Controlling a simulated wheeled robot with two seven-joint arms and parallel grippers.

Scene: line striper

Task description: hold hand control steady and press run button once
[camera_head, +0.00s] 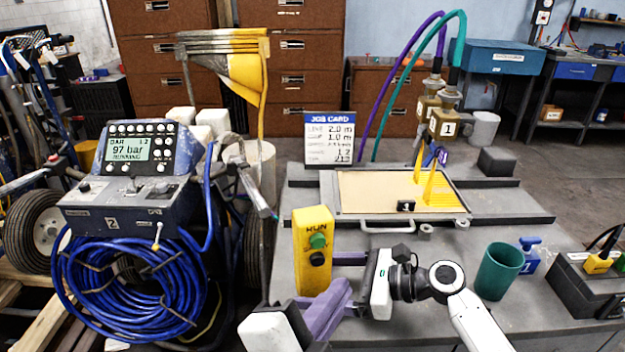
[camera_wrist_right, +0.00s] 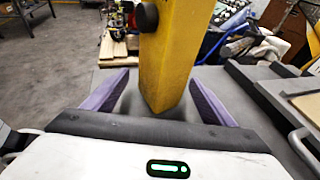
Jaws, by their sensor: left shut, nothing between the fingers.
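The yellow hand control (camera_head: 313,275) stands upright at the front of the table. It has a RUN label, a green button (camera_head: 318,241) and a black button (camera_head: 317,258) below it. My right gripper (camera_head: 338,258), its arm coming from the right, has its purple fingers on either side of the control. In the right wrist view the yellow control (camera_wrist_right: 167,65) sits between those fingers. The machine's display (camera_head: 129,149) reads 97 bar, RUNNING.
A tray (camera_head: 370,190) with yellow stripes lies behind the control, with a job card (camera_head: 329,138) at its back. A green cup (camera_head: 498,270) and a blue-handled item (camera_head: 528,255) stand to the right. The machine with coiled blue hose (camera_head: 130,285) is at left.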

